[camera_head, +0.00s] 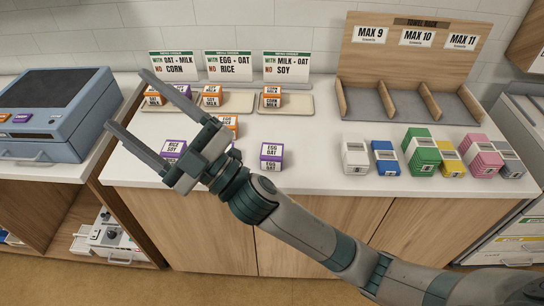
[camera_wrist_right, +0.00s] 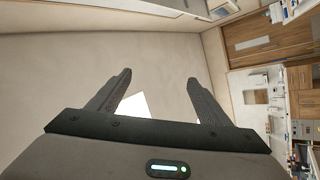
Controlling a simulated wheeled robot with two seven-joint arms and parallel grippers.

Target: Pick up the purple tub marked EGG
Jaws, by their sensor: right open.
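A purple and white tub marked EGG OAT (camera_head: 271,157) stands on the white counter (camera_head: 315,170), right of my right gripper and clear of it. A second purple tub marked RICE SOY (camera_head: 174,147) stands to the left, close to the gripper's base in the picture. My right gripper (camera_head: 127,98) is open and empty, its fingers pointing up and left over the counter. In the right wrist view the open fingers (camera_wrist_right: 158,76) have only wall or ceiling beyond them. My left gripper is not in view.
Orange tubs stand on trays (camera_head: 298,104) under three signs (camera_head: 229,66); another orange tub (camera_head: 231,121) is partly behind my gripper. Several coloured boxes (camera_head: 422,152) stand at right, before a wooden towel rack (camera_head: 412,60). A blue case (camera_head: 55,110) is at left.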

